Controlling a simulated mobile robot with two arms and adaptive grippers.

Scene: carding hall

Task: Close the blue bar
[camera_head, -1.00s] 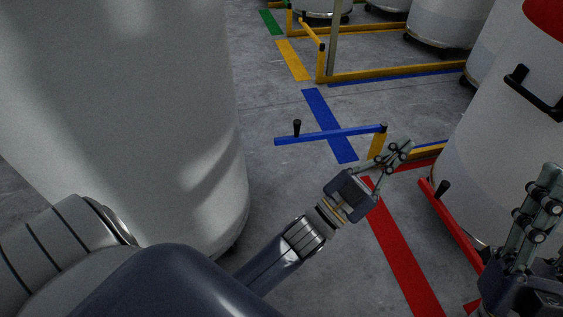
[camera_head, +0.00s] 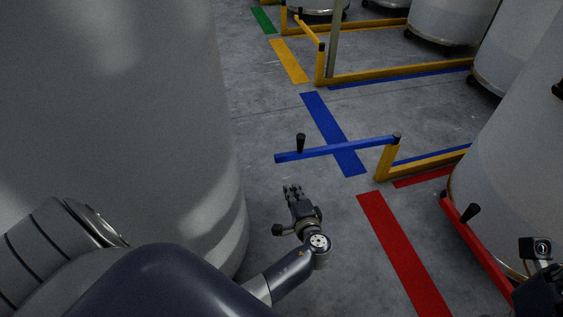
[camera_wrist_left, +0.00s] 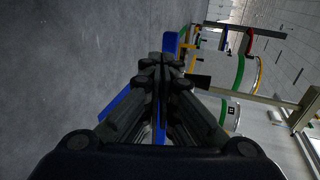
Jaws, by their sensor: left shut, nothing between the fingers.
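The blue bar (camera_head: 330,151) reaches out over the floor from a yellow post (camera_head: 386,160) at its right end. A black upright handle (camera_head: 300,143) stands near its free left end. My left gripper (camera_head: 292,188) is shut and empty, below the free end in the head view and apart from the bar there. In the left wrist view its closed fingers (camera_wrist_left: 160,62) hide most of the blue bar (camera_wrist_left: 171,42). The black handle (camera_wrist_left: 198,81) shows beside the fingers. Of my right arm, only a wrist part (camera_head: 540,285) shows at the lower right; its fingers are out of sight.
A large pale can (camera_head: 120,110) fills the left. A red bar (camera_head: 475,240) and another pale can (camera_head: 520,150) stand at the right. Yellow rails (camera_head: 400,73) lie farther back. Blue (camera_head: 320,115) and red (camera_head: 400,250) strips mark the open floor.

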